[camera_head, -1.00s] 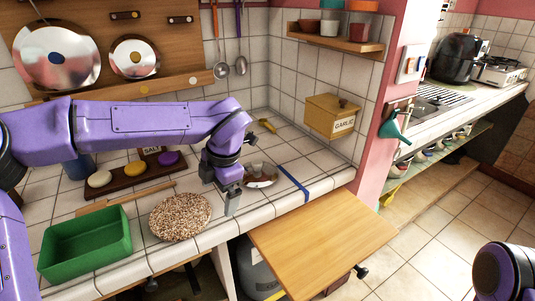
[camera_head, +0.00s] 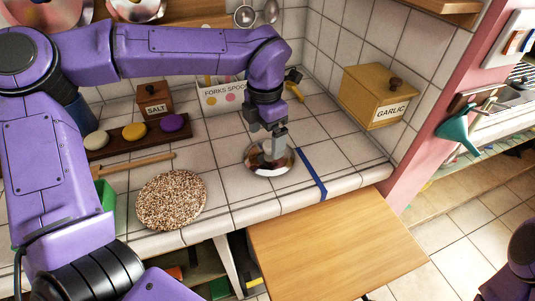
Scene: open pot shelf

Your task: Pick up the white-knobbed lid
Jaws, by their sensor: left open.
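A round silver lid (camera_head: 283,166) lies on the white tiled counter (camera_head: 222,158), left of a blue tape strip. My left gripper (camera_head: 270,152) comes down over the lid's middle, with its fingers pointing down at the knob. The gripper is open. The fingers largely cover the knob, so its colour and any contact with it cannot be told. My right gripper is not in view; only a purple part of my right arm shows at the lower right edge.
A speckled round mat (camera_head: 171,200) lies left of the lid. A rack (camera_head: 122,143) with white, yellow and purple knobs stands behind. The blue strip (camera_head: 312,174) and GARLIC box (camera_head: 378,96) are to the right. A wooden board (camera_head: 335,245) juts out in front.

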